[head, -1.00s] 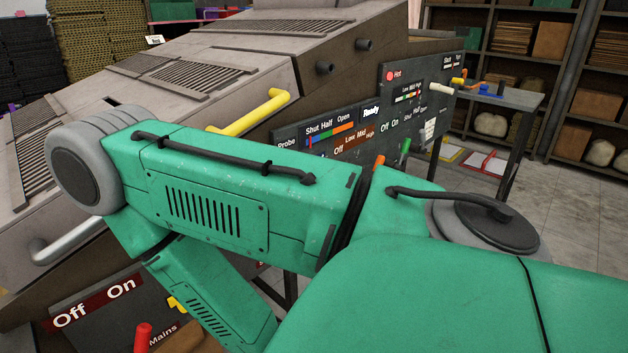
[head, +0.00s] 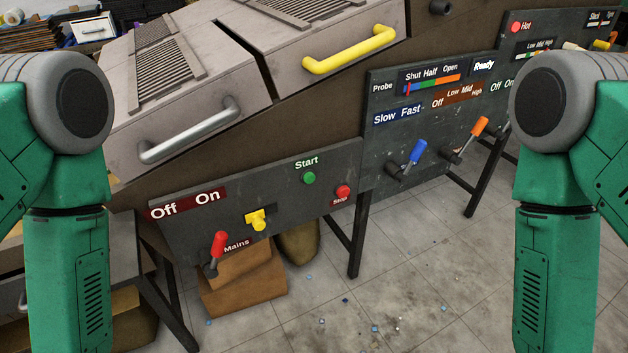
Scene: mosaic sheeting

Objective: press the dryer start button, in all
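The green start button (head: 308,178) is on the grey control panel (head: 275,195) in the middle of the head view, under the label "Start". A red stop button (head: 343,192) is to its right. My green arms stand at the left and right edges of the view, both apart from the panel. Neither gripper shows; both are outside the picture.
A second panel (head: 400,135) with blue (head: 417,151) and orange levers (head: 479,126) stands to the right. The dryer's hood has silver (head: 190,138) and yellow handles (head: 350,52). Cardboard boxes (head: 245,285) sit beneath the panel. Small chips dot the open floor.

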